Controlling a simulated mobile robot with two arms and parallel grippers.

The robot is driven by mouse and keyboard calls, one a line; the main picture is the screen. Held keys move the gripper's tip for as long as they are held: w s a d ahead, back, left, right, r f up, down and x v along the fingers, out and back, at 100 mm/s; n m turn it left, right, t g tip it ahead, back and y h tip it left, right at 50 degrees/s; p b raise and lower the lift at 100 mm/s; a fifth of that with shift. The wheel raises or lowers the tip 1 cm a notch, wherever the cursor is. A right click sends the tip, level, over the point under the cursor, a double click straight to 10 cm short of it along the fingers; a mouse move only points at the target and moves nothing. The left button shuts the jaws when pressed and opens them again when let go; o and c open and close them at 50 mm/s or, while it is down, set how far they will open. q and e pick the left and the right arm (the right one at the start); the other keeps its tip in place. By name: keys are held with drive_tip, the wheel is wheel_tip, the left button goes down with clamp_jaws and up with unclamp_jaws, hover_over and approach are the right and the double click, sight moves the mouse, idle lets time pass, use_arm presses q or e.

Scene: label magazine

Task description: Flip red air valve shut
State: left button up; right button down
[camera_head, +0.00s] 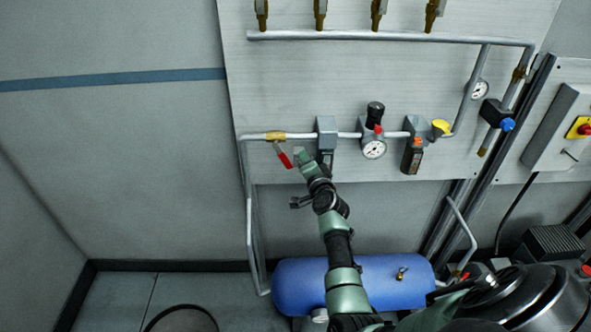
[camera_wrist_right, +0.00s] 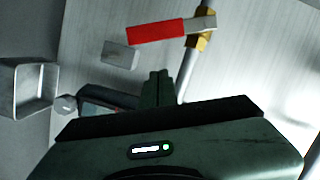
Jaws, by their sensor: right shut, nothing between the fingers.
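The red air valve's lever (camera_head: 284,156) hangs down and slightly right from its brass body (camera_head: 275,136) on the horizontal pipe, at an angle to the pipe. In the wrist view the red lever (camera_wrist_right: 157,32) points left from the brass body (camera_wrist_right: 202,42), crosswise to the pipe. My right gripper (camera_head: 303,157) is just right of the lever's lower end. Its fingers (camera_wrist_right: 158,88) are closed together and empty, with a visible gap to the lever in the wrist view. My left gripper is in neither view.
Right of the valve on the panel are a filter unit (camera_head: 327,128), a regulator with a gauge (camera_head: 374,148) and a lubricator (camera_head: 413,155). A blue tank (camera_head: 385,275) lies below. The wall left of the valve (camera_head: 150,180) is clear.

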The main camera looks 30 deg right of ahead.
sight(285, 164)
drive_tip(key=a, duration=0.1)
drive_tip(key=w+a+f, duration=0.1)
drive_tip(key=shift+w+a+f+b, duration=0.1)
drive_tip(key=shift+a+f+b, duration=0.1)
drive_tip(key=shift+a+b, duration=0.15)
drive_tip(key=m+b, duration=0.1)
drive_tip(key=b, duration=0.1)
drive_tip(key=a+f+m+b, duration=0.1)
drive_tip(key=b, duration=0.1)
drive_tip(key=w+a+f+m+t+b, duration=0.1)
drive_tip(key=b, duration=0.1)
drive_tip(key=shift+f+m, duration=0.25)
drive_tip(key=shift+m, duration=0.15)
drive_tip(key=shift+w+a+r+m+b, duration=0.25)
drive_tip(key=shift+m+b, duration=0.15)
drive_tip(key=shift+m, duration=0.2)
